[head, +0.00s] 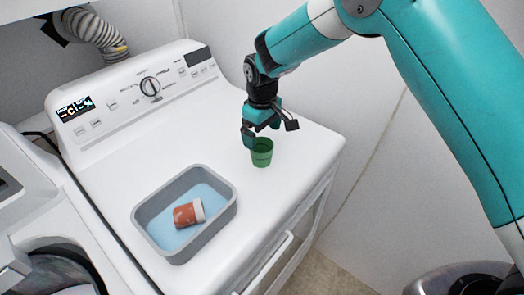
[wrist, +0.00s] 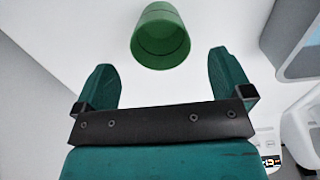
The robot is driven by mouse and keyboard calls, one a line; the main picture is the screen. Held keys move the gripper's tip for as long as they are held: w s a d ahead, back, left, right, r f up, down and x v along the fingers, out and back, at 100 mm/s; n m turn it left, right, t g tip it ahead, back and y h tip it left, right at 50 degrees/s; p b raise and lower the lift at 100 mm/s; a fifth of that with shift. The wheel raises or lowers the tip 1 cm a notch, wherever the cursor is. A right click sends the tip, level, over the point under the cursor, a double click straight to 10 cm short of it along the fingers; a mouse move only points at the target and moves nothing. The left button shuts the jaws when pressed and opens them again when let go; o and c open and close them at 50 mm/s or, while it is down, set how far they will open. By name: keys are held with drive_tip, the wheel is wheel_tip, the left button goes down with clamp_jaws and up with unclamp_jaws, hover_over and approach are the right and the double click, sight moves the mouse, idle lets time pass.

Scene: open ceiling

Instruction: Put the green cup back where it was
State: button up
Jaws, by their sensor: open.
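The green cup (head: 262,153) stands upright on the white top of the machine, right of the grey tub. My gripper (head: 268,134) is just above and behind the cup in the head view, and one finger overlaps its rim there. In the wrist view the cup (wrist: 160,37) lies beyond the two teal fingertips (wrist: 160,68), roughly centred between them. The fingers are apart with nothing between them. Whether any finger touches the cup cannot be told.
A grey tub (head: 226,201) with a blue inside holds an orange and white container (head: 188,213) lying on its side. The machine's control panel (head: 150,88) rises at the back. The white top (head: 185,135) is clear behind the tub. Its front edge is close to the cup's right.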

drive_tip(key=s+d+r+m+y+b, duration=0.1)
drive_tip(key=s+d+r, duration=0.2)
drive_tip(key=s+r, duration=0.45)
drive_tip(key=s+d+r+y, duration=0.1)
drive_tip(key=s+d+r, duration=0.2)
drive_tip(key=s+r, duration=0.5)
drive_tip(key=s+d+r+y, duration=0.1)
drive_tip(key=s+d, duration=0.1)
drive_tip(key=s, duration=0.6)
drive_tip(key=s+d+r+m+y, duration=0.1)
drive_tip(key=s, duration=0.7)
drive_tip(key=shift+d+r, duration=0.35)
wheel_tip(320, 180, down, 2)
drive_tip(key=shift+f+b, duration=0.1)
drive_tip(key=shift+b, duration=1.05)
